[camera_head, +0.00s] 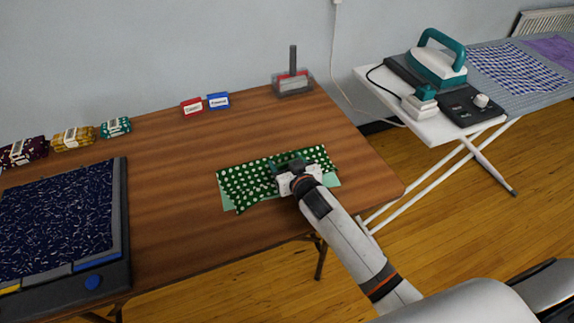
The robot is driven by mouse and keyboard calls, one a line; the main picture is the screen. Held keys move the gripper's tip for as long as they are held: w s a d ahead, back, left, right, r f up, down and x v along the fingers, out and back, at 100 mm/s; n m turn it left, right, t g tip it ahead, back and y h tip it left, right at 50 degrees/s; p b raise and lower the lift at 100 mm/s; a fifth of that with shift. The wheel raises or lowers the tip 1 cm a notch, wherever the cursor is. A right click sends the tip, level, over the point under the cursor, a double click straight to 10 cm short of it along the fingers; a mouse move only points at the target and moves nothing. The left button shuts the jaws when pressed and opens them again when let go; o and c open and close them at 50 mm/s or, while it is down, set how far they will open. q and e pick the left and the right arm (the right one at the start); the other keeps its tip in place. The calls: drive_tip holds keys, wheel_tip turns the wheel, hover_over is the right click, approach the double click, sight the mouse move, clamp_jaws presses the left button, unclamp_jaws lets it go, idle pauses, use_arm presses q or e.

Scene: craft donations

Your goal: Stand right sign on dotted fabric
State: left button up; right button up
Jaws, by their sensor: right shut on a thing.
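The dotted fabric (247,181), dark green with white dots, lies rumpled near the front right of the wooden table. My right gripper (284,167) reaches over its middle and is shut on it; the fingertips and the pinched cloth are partly hidden. Two small signs stand side by side at the back of the table: a red sign (191,107) on the left and a blue sign (218,100) on the right. Both have white labels too small to read surely. My right gripper is well in front of them. My left gripper is out of view.
A light green sheet (332,180) shows under the fabric. A grey holder (292,85) with a dark upright handle stands at back right. An ironing board (433,129) stands right. The table's middle is clear.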

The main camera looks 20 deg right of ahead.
drive_tip(key=shift+f, duration=0.3)
drive_tip(key=shift+s+f, duration=0.1)
drive_tip(key=shift+f, duration=0.35)
drive_tip(key=o, duration=1)
drive_tip(key=shift+f, duration=0.1)
drive_tip(key=shift+r, duration=0.65)
drive_tip(key=v, duration=1.2)
drive_tip(key=shift+a+p, duration=0.1)
drive_tip(key=shift+p, duration=0.3)
